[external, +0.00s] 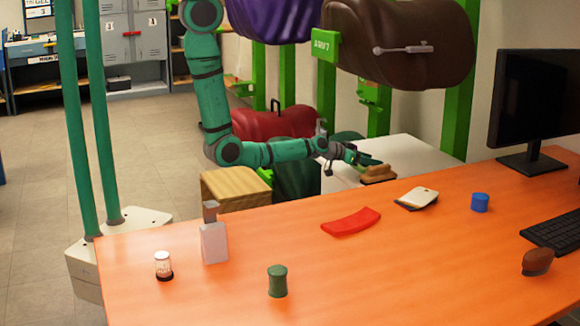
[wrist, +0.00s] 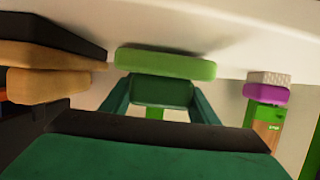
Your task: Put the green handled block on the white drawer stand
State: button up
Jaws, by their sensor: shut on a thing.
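The green handled block (wrist: 165,63) shows in the wrist view as a light green slab with a darker green part between my fingers. My gripper (wrist: 160,98) is shut on that darker part. In the external view my gripper (external: 362,158) is over the white drawer stand (external: 415,150), behind the orange table, and the block is hard to separate from the green fingers. The white surface (wrist: 235,20) lies along the slab in the wrist view, with a shadow beside it. I cannot tell whether they touch.
A tan handled block (external: 379,174) is close by my gripper; a tan and black piece (wrist: 50,70) shows left in the wrist view. A purple and white block (wrist: 266,90) is at right. The orange table (external: 200,300) holds a red curved piece (external: 351,222) and a bottle (external: 214,242).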

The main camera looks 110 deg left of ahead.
jog(key=shift+f, duration=0.3)
jog(key=o, duration=1.2)
jog(key=shift+o, duration=0.2)
jog(key=v, duration=1)
jog(key=shift+s+d+r, duration=0.1)
jog(key=shift+s+d, duration=0.15)
jog(key=shift+d, duration=0.05)
